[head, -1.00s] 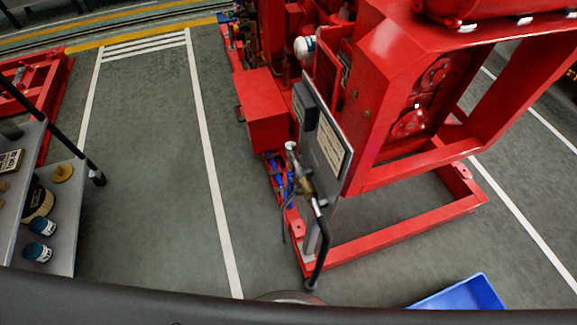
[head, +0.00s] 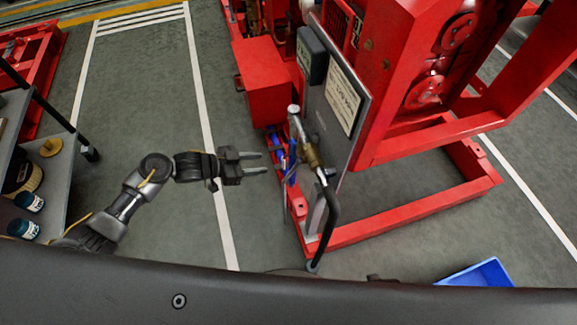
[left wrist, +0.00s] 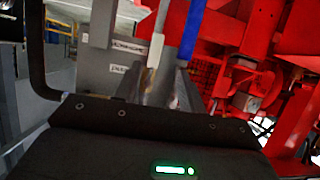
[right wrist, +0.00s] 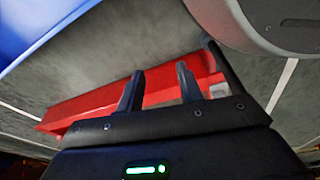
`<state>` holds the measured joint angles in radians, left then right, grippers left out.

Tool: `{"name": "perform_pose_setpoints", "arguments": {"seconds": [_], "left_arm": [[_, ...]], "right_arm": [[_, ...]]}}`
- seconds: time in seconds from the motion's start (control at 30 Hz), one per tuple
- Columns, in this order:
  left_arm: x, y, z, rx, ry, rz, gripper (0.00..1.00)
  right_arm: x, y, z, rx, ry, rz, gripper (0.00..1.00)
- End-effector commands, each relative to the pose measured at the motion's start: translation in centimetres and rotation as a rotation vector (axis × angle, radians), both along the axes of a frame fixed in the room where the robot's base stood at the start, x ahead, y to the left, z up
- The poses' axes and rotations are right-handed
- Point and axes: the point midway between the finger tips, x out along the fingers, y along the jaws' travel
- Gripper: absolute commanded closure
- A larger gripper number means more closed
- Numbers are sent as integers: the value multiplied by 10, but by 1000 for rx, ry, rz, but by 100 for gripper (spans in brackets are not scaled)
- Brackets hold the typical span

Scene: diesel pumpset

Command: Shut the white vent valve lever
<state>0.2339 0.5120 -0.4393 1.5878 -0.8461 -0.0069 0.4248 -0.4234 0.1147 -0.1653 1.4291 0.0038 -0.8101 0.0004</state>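A pale knob (head: 293,109) tops a metal pipe with a brass valve body (head: 313,156) beside the red pumpset. In the left wrist view a narrow white strip (left wrist: 157,35), probably the white vent valve lever, stands beside a blue strip (left wrist: 192,30). I cannot clearly pick out that lever in the head view. My left gripper (head: 262,162) points right with its fingers apart and empty, just left of the valve piping and blue parts (head: 279,150). My right gripper (right wrist: 160,70) is open and empty above the floor; its fingers do not show in the head view.
A black hose (head: 330,220) curves down from the valve. The red base frame (head: 400,220) and red box (head: 265,82) stand close by. A blue bin (head: 478,274) is at lower right, and a grey shelf cart (head: 57,180) at left. The floor lane (head: 150,100) between is clear.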

Motion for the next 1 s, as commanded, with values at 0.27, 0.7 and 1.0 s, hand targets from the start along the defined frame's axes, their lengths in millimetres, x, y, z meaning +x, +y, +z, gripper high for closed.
{"name": "perform_pose_setpoints", "arguments": {"seconds": [0.27,0.7,1.0], "left_arm": [[-3,-8,9,-2,-15,-44,60],[24,-71,-20,-2,-14,-41,60],[34,-95,-30,0,-16,-41,60]], "right_arm": [[5,1,5,1,-5,-1,64],[18,8,24,11,-18,-5,64],[23,11,35,14,-24,-6,64]]}}
